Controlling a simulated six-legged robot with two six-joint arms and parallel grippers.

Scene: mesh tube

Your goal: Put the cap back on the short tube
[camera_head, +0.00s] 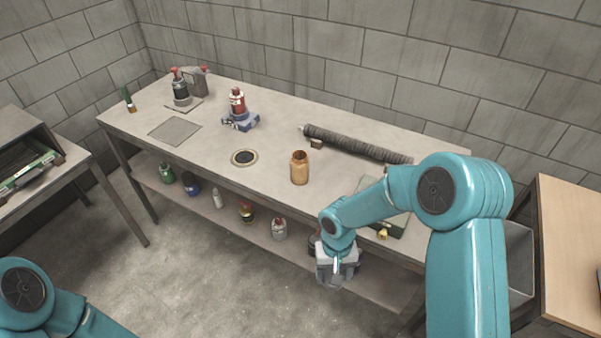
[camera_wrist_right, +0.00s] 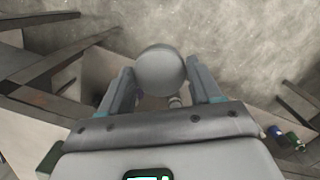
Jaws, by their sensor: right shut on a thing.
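My right gripper (camera_head: 337,268) hangs over the front edge of the workbench in the head view, pointing down. In the right wrist view its two fingers are shut on a smooth, round grey piece (camera_wrist_right: 160,70), which may be the cap. An open-topped copper-brown tube (camera_head: 300,170) stands upright on the bench, behind and left of the right gripper and apart from it. It looks like the short tube. A long grey mesh tube (camera_head: 355,144) lies along the back of the bench. My left gripper is out of view; only part of that arm shows at lower left.
A round dark-centred ring (camera_head: 244,157) lies on the bench top left of the copper tube. A red bottle on a blue stand (camera_head: 239,122) and a flat grey plate (camera_head: 175,131) are farther left. Several bottles stand on the lower shelf (camera_head: 180,203).

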